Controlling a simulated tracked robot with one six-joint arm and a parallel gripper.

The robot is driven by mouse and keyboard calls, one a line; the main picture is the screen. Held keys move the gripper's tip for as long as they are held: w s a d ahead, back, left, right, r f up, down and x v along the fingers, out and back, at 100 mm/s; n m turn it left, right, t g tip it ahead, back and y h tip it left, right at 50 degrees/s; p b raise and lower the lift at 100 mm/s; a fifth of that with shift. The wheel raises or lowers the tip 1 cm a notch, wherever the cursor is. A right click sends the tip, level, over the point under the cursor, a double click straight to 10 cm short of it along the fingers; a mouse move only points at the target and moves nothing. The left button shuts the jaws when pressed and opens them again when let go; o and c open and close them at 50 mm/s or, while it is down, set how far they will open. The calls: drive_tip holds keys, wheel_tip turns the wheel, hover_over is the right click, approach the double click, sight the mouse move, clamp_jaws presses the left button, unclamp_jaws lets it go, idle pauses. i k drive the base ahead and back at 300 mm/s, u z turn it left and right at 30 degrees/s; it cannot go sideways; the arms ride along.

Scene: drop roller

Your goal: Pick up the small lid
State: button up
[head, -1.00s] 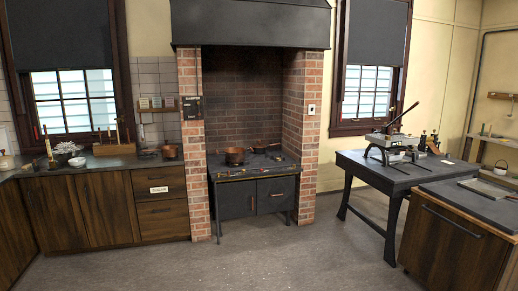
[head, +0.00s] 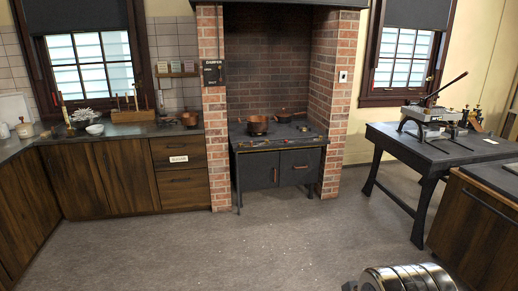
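I cannot make out a small lid for certain in the head view. A copper pot (head: 257,125) stands on the left of the dark stove (head: 281,174). A smaller dark pan (head: 284,115) stands behind it to the right; whether either is covered is too small to tell. Another small copper pot (head: 189,119) stands at the right end of the left counter. My gripper's fingers are not in view.
A wooden cabinet run (head: 105,177) with bowls, jars and a candle on top lines the left. A dark table (head: 440,148) with a press-like machine (head: 430,118) stands right, beside a wooden cabinet (head: 475,222). The grey floor (head: 235,250) before the stove is clear.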

sight(283, 115)
drive_tip(key=z, duration=0.2)
drive_tip(key=i, duration=0.75)
drive_tip(key=z, duration=0.35)
drive_tip(key=i, duration=3.25)
drive_tip(key=u, duration=0.5)
drive_tip(key=i, duration=0.75)
drive_tip(key=u, duration=0.55)
drive_tip(key=i, duration=0.85)
drive_tip(key=u, duration=0.25)
